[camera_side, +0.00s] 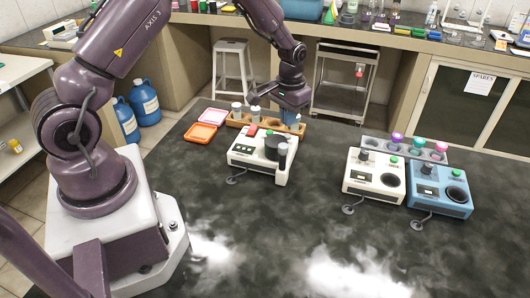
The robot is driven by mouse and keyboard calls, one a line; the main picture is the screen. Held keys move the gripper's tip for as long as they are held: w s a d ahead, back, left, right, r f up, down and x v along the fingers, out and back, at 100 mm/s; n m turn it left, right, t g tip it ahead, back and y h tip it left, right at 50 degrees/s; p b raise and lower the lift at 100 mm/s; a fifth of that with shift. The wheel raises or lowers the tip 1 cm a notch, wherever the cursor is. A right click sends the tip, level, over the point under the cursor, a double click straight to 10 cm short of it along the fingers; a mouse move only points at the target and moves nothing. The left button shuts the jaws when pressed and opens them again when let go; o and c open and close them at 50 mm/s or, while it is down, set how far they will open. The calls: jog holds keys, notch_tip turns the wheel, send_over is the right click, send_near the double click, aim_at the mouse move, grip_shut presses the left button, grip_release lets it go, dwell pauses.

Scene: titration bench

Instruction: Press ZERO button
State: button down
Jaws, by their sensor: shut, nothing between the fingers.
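A white bench device (247,158) with a dark round well, a red part, a green button and a small display stands in the middle of the dark bench. The labels are too small to read, so I cannot tell which button is ZERO. A white device (374,188) and a blue device (440,200), each with a green button and a dark round part, stand to the right. My gripper (291,104) is shut and empty, above and behind the first white device, over the right end of a wooden rack. Its fingertips are hard to make out.
The wooden rack (236,121) holds several vials behind the device. Orange (199,133) and pink (213,116) trays lie to its left. A grey rack (375,142) with coloured caps stands behind the right devices. The front of the bench (290,225) is clear.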

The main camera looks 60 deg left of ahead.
aim_at(287, 135)
jog(key=shift+r, duration=1.85)
jog(key=shift+s, duration=0.1)
jog(key=s+d+r+m+t, duration=0.1)
jog(key=s+d+r+t, duration=0.1)
jog(key=s+r, duration=0.5)
jog(key=s+d+r+m+t, duration=0.1)
jog(key=s+d+r, duration=0.4)
jog(key=s+r, duration=0.3)
jog(key=s+d+r+m+t, duration=0.1)
jog(key=s+d+r+t, duration=0.1)
jog(key=s+d+r, duration=0.2)
jog(key=s+r, duration=0.3)
jog(key=s, duration=0.1)
jog(key=shift+s+d+r+t, duration=0.15)
jog(key=shift+s+d+t, duration=0.1)
jog(key=shift+s+t, duration=0.1)
dwell(0.5)
